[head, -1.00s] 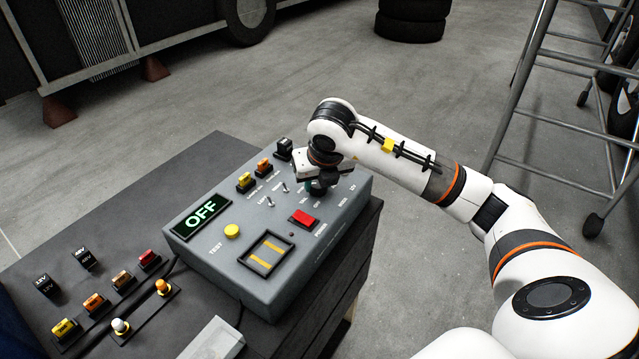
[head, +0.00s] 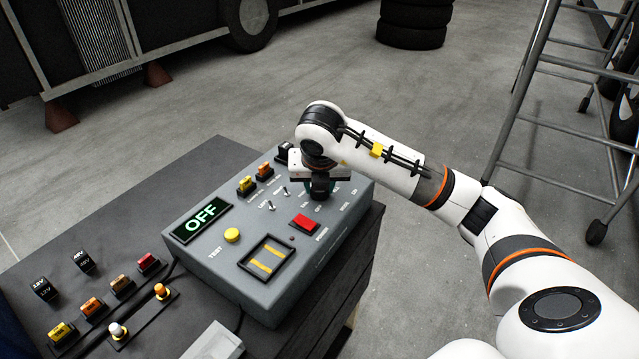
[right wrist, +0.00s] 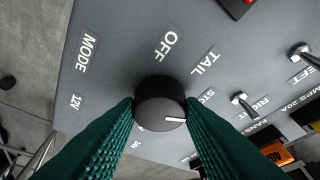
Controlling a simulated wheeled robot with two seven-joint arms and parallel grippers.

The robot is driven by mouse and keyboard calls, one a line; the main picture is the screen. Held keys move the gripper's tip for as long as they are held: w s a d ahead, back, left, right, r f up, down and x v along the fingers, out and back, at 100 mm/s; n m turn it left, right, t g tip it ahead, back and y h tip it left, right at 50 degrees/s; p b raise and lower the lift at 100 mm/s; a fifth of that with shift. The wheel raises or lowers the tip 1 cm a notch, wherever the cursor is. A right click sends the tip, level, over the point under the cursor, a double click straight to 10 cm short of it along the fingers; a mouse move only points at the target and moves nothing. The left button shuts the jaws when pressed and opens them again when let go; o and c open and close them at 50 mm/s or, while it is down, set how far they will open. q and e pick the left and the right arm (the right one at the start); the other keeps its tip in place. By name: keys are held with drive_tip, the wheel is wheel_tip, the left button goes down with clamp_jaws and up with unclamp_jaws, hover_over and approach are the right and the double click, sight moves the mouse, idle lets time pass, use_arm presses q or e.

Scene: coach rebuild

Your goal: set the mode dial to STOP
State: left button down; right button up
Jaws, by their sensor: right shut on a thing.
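The mode dial (right wrist: 158,100) is a round black knob on the grey control box (right wrist: 110,30). My right gripper (right wrist: 160,112) is shut on it, one green ribbed finger on each side. The dial's white pointer line points right and slightly down, toward the right finger. OFF is printed above the dial, TAIL at upper right, and a label starting "ST" at right is partly covered by the finger. In the head view the right gripper (head: 320,190) hides the dial. The box's display (head: 201,221) reads OFF in green. My left gripper is not in view.
Toggle switches (right wrist: 243,104) stand close to the right finger. A red switch (head: 305,223), a yellow TEST button (head: 232,236) and coloured fuses (head: 247,185) are on the box. Loose fuses (head: 92,308) lie on the dark bench (head: 125,210). A ladder (head: 535,100) stands at right.

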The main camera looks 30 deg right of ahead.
drive_tip(key=o, duration=1)
drive_tip(key=shift+s+a+r, duration=0.1)
drive_tip(key=shift+r, duration=0.4)
drive_tip(key=p+v, duration=0.1)
drive_tip(key=v, duration=1)
drive_tip(key=shift+p, duration=0.35)
